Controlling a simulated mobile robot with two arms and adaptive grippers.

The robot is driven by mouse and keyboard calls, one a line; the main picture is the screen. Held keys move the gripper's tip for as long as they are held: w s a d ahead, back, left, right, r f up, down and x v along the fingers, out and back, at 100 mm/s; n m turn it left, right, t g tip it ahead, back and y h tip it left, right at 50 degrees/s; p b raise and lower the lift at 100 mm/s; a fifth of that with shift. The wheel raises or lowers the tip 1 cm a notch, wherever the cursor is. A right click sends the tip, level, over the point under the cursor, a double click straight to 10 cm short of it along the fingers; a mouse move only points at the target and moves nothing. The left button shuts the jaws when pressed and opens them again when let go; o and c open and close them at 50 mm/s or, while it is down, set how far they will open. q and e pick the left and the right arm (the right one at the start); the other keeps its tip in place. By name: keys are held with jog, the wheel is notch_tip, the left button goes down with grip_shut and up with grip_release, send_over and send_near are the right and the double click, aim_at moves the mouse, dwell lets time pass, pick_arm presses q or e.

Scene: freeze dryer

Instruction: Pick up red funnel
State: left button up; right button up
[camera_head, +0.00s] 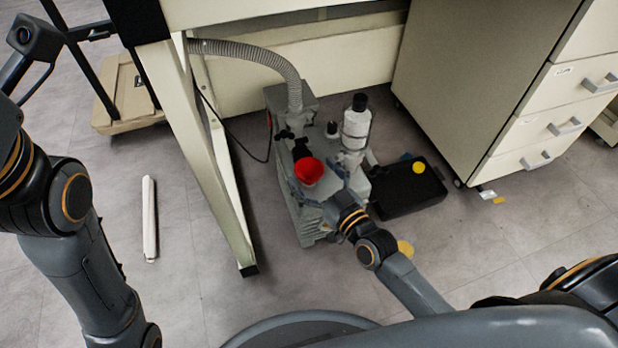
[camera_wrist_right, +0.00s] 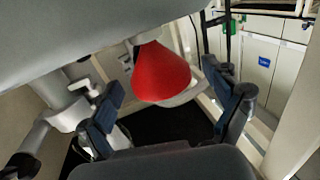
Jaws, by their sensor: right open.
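The red funnel (camera_head: 309,171) sits at the top of a grey vacuum pump (camera_head: 309,222) on the floor under the bench, its wide red side facing up. In the right wrist view the red funnel (camera_wrist_right: 162,75) shows as a cone between the two spread fingers. My right gripper (camera_head: 322,180) is right beside the funnel, and in the wrist view the right gripper (camera_wrist_right: 165,92) is open with one finger on either side. I cannot tell whether a finger touches the funnel. My left arm comes in at the left, but its gripper is not visible.
A ribbed hose (camera_head: 262,56) runs from the pump to the bench. A white bottle with a black cap (camera_head: 356,124) stands just right of the funnel, beside a black tray (camera_head: 425,190). A bench leg (camera_head: 211,150) stands left of the pump, a drawer cabinet (camera_head: 520,125) right.

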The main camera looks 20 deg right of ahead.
jog(key=shift+w+a, duration=0.15)
jog(key=shift+w, duration=0.35)
jog(key=c, duration=1)
jog(key=shift+r, duration=0.15)
